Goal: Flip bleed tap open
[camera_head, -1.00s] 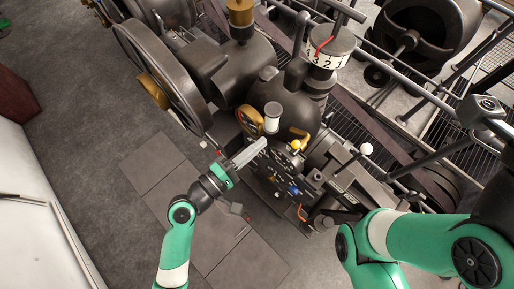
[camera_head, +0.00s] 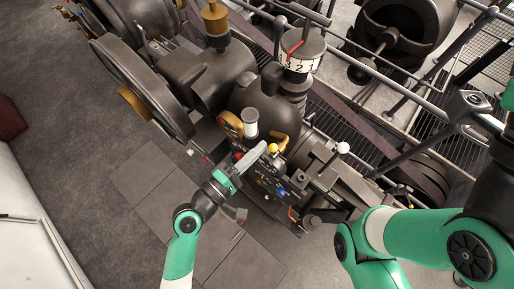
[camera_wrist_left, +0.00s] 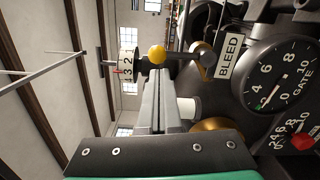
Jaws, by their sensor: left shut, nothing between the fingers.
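The bleed tap is a dark lever with a yellow ball knob (camera_head: 272,148), on the machine's front panel. In the left wrist view the knob (camera_wrist_left: 157,53) is at the left end of the lever, which runs roughly level to a pivot (camera_wrist_left: 203,58) beside the BLEED label (camera_wrist_left: 229,56). My left gripper (camera_head: 263,146) is shut and empty, its tips close to the knob. In the wrist view the fingers (camera_wrist_left: 155,75) point up at the knob, just below it; I cannot tell whether they touch. My right arm shows at the lower right, but its gripper is out of view.
A GATE gauge (camera_wrist_left: 281,76) and a red knob (camera_wrist_left: 303,141) are right of the label. A numbered drum (camera_head: 300,60) rises behind. A white ball knob (camera_head: 343,148) is to the right.

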